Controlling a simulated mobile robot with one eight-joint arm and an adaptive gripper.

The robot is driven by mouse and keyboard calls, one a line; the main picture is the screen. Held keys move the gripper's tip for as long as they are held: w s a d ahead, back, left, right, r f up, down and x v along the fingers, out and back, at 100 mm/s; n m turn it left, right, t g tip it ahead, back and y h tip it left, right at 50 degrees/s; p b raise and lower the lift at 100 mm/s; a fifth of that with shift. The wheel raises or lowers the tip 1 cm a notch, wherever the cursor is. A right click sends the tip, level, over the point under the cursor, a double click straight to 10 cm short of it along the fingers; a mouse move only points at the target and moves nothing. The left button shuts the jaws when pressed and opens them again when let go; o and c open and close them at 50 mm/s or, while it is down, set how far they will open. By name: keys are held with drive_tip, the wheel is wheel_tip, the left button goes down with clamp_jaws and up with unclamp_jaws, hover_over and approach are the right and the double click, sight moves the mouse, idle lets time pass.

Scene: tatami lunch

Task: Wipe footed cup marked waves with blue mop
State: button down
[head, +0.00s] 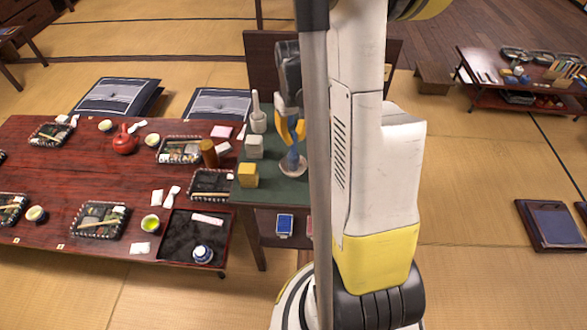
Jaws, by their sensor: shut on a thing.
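My gripper (291,128) has yellow fingers pointing down over the green-topped side table. It is shut on a blue thing, which I take to be the blue mop (291,159). Its lower end is at a pale round piece (293,169) like a saucer; I cannot tell whether the mop touches it. A small white and blue cup (203,254) stands in the dark square tray (178,258) at the near right of the red table. It may be the footed cup; its mark is too small to read. My gripper is apart from it, up and to the right.
The side table (272,188) also holds a yellow block (248,175), a pale block (254,146) and a white mortar-like pot (258,122). The red table (60,180) is crowded with bento trays, green tea cups and a red teapot (125,142). My arm hides the middle right.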

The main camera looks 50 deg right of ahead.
idle(0.3)
drive_tip(key=m, duration=0.7)
drive_tip(key=shift+s+a+b, duration=0.1)
drive_tip(key=shift+a+b, duration=0.05)
drive_tip(key=shift+b, duration=0.25)
drive_tip(key=m, duration=0.6)
drive_tip(key=shift+a+m, duration=0.15)
drive_tip(key=shift+m, duration=0.15)
drive_tip(key=n, duration=0.4)
drive_tip(key=shift+s+b, duration=0.1)
drive_tip(key=shift+b, duration=0.3)
drive_tip(key=n, duration=0.3)
drive_tip(key=shift+d, duration=0.2)
drive_tip(key=n, duration=0.6)
drive_tip(key=shift+s+d+n+b, duration=0.1)
drive_tip(key=shift+d+n+b, duration=0.1)
drive_tip(key=shift+n+b, duration=0.15)
